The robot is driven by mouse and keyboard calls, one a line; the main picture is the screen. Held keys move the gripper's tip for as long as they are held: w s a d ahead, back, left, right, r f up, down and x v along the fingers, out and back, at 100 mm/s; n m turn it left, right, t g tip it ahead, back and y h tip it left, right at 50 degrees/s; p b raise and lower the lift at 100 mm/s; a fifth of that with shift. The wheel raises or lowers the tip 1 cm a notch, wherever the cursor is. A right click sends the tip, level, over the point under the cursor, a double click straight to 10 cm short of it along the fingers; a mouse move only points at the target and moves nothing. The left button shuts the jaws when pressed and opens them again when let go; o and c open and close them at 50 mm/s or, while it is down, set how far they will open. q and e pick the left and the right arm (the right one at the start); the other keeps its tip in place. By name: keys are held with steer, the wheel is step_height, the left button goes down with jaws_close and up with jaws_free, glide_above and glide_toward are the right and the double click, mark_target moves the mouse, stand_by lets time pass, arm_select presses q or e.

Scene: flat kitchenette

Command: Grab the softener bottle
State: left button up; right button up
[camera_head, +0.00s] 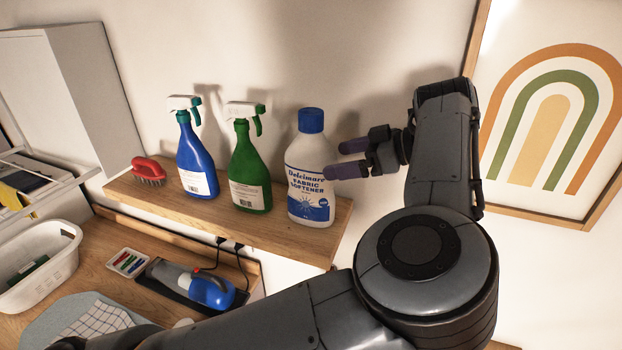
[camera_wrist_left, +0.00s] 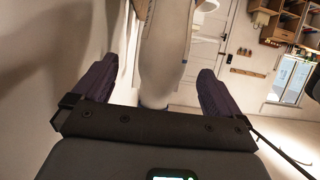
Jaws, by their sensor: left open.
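The softener bottle (camera_head: 310,172), white with a blue cap and a blue label, stands upright at the right part of the wooden shelf. My left gripper (camera_head: 333,160) is open at the bottle's right side, with its dark purple fingers pointing toward the bottle's upper body. One fingertip overlaps the bottle's edge in the head view; I cannot tell if they touch. In the left wrist view, the white bottle (camera_wrist_left: 165,58) shows between the two spread fingers of the gripper (camera_wrist_left: 157,88). My right gripper is in neither view.
On the shelf (camera_head: 285,237), a green spray bottle (camera_head: 248,168) stands close left of the softener, then a blue spray bottle (camera_head: 196,160) and a red brush (camera_head: 148,171). Below are a handheld vacuum (camera_head: 205,290) and a white basket (camera_head: 40,262). A framed picture (camera_head: 550,120) hangs at right.

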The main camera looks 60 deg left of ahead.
mark_target(335, 158)
arm_select(q)
steer(key=shift+s+a+f+b, duration=0.25)
steer(key=shift+s+a+b, duration=0.35)
steer(key=shift+s+a, duration=0.5)
steer(key=shift+x, duration=1)
steer(key=shift+s+r, duration=0.1)
jaws_close()
steer(key=shift+d+r, duration=0.1)
